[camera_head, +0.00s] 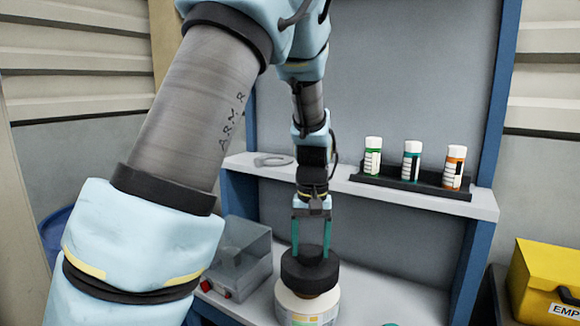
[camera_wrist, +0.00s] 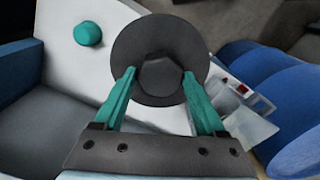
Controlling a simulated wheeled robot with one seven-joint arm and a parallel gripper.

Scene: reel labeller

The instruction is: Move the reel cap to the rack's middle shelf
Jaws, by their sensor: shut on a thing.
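The reel cap (camera_head: 309,272) is a wide black disc with a raised knob, seen from above in the wrist view (camera_wrist: 160,35). My gripper (camera_head: 310,256) points down with its two teal fingers shut on the knob; they also show in the wrist view (camera_wrist: 159,76). Directly below the cap is a white round body with a coloured label (camera_head: 308,309). I cannot tell whether cap and body touch. The rack's white shelf (camera_head: 333,180) runs behind and above the cap, between blue posts. The body is hidden under the cap in the wrist view.
A black tray (camera_head: 411,188) with three labelled bottles fills the shelf's right part. A grey curved tool (camera_head: 272,160) lies at its left. A grey machine with red buttons (camera_head: 240,262) stands left of the cap. A teal knob-like piece (camera_wrist: 88,33) and yellow box (camera_head: 545,280) are nearby.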

